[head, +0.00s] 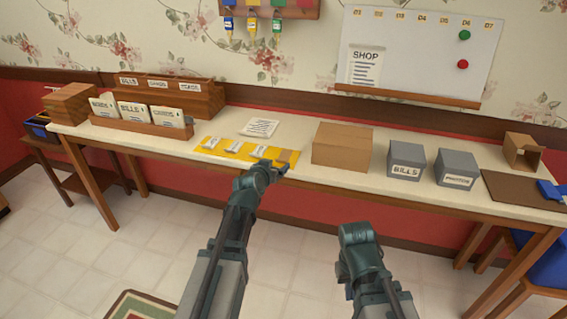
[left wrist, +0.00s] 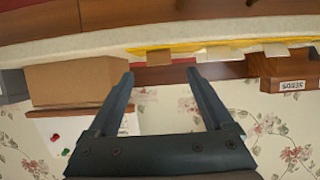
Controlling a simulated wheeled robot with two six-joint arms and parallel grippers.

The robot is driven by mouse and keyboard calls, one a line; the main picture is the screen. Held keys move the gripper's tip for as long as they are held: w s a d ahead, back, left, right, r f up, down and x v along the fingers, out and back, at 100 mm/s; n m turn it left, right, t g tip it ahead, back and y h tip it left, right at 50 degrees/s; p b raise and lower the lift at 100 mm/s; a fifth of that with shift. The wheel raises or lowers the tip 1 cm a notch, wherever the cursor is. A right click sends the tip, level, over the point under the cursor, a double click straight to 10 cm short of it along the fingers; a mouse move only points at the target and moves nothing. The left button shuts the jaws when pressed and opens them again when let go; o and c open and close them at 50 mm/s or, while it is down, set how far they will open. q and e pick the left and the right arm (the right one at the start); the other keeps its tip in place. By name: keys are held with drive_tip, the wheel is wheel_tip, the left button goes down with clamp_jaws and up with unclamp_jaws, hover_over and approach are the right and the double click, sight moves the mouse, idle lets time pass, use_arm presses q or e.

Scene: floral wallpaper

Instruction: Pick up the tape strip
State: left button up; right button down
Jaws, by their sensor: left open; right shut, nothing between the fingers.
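A small tan strip (head: 284,157), which looks like the tape strip, lies at the right end of a yellow mat (head: 213,145) on the long table. It also shows in the left wrist view (left wrist: 170,60), beyond the fingertips and between their lines. My left gripper (head: 283,168) is at the table's front edge, just in front of the tan strip. In the left wrist view my left gripper (left wrist: 160,73) is open, with nothing between its fingers. My right gripper (head: 358,234) is low in front of the table, away from everything, shut and empty; its fingertips are hard to make out.
Several pale labels lie on the mat, with a paper stack (head: 260,127) behind. A cardboard box (head: 342,146) stands right of the mat, then grey boxes (head: 406,160) and a brown board (head: 515,190). A wooden card rack (head: 140,122) stands left.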

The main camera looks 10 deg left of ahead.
sight(280, 161)
use_arm(q)
drive_tip(key=shift+f+b+x, duration=0.15)
drive_tip(key=shift+b+x, duration=0.45)
drive_tip(key=shift+x, duration=0.85)
drive_tip(key=shift+f+b+x, duration=0.1)
drive_tip(key=shift+b+x, duration=0.5)
drive_tip(key=shift+x, duration=0.85)
drive_tip(key=shift+s+r, duration=0.1)
drive_tip(key=shift+s, duration=0.05)
use_arm(e)
wheel_tip(280, 161, down, 3)
drive_tip(key=shift+r, duration=0.2)
use_arm(q)
drive_tip(key=shift+c, duration=0.6)
clamp_jaws()
drive_tip(key=shift+r, duration=0.1)
use_arm(e)
drive_tip(key=shift+r, duration=0.15)
